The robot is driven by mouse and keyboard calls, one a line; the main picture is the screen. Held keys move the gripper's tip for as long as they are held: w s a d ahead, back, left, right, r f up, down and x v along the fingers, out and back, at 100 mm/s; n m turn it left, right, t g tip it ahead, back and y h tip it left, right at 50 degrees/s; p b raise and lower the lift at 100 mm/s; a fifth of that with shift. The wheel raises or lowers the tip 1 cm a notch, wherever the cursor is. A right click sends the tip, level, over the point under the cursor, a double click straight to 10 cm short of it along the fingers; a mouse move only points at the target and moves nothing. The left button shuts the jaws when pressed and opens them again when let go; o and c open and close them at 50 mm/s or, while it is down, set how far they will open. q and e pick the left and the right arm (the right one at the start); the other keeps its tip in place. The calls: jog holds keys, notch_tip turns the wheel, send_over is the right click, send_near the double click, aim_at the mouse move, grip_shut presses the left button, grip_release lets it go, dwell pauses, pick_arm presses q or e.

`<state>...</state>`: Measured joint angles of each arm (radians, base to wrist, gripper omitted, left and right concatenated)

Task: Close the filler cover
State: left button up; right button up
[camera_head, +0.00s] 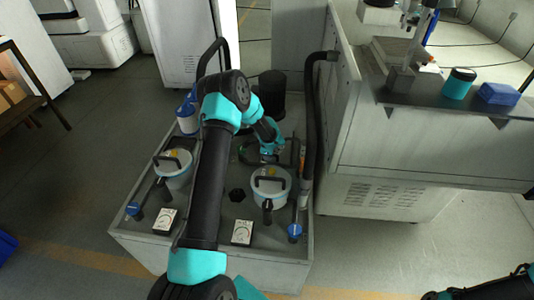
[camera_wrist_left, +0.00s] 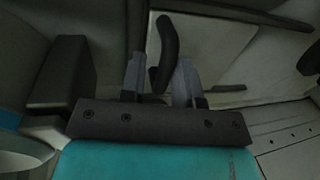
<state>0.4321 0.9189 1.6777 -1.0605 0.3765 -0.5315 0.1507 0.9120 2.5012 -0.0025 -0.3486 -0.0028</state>
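No part is marked as the filler cover, and I cannot tell for sure which one it is. Two round pale lids with black bar handles, a left lid (camera_head: 172,162) and a right lid (camera_head: 270,181), sit on the grey cabinet. My left arm reaches across the cabinet, and its gripper (camera_head: 268,156) is low behind the right lid. Dark curved parts surround it there. In the left wrist view the gripper (camera_wrist_left: 158,80) has its fingers apart, with a dark curved bar (camera_wrist_left: 166,45) showing between them. Contact is unclear. My right gripper is out of view.
The cabinet top (camera_head: 140,226) also carries gauges, blue-capped fittings and a blue-and-white canister (camera_head: 187,117). A thick black hose (camera_head: 312,115) rises at its right. A large machine wall with a ledge (camera_head: 455,115) stands to the right.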

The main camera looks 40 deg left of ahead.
pick_arm(q)
jog(key=shift+o, duration=1.1)
notch_tip(320, 180, up, 17)
jog(key=s+d, duration=0.1)
jog(key=s, duration=0.2)
jog(key=shift+d, duration=0.3)
jog(key=shift+w+f, duration=0.1)
jog(key=shift+f, duration=0.05)
jog(key=w+f, duration=0.1)
jog(key=f, duration=0.4)
jog(key=a+f, duration=0.1)
jog(key=f, duration=0.3)
jog(key=w+f, duration=0.1)
jog(key=f, duration=0.4)
jog(key=shift+w+a+f, duration=0.25)
jog(key=shift+w+f, duration=0.05)
jog(key=shift+r, duration=0.15)
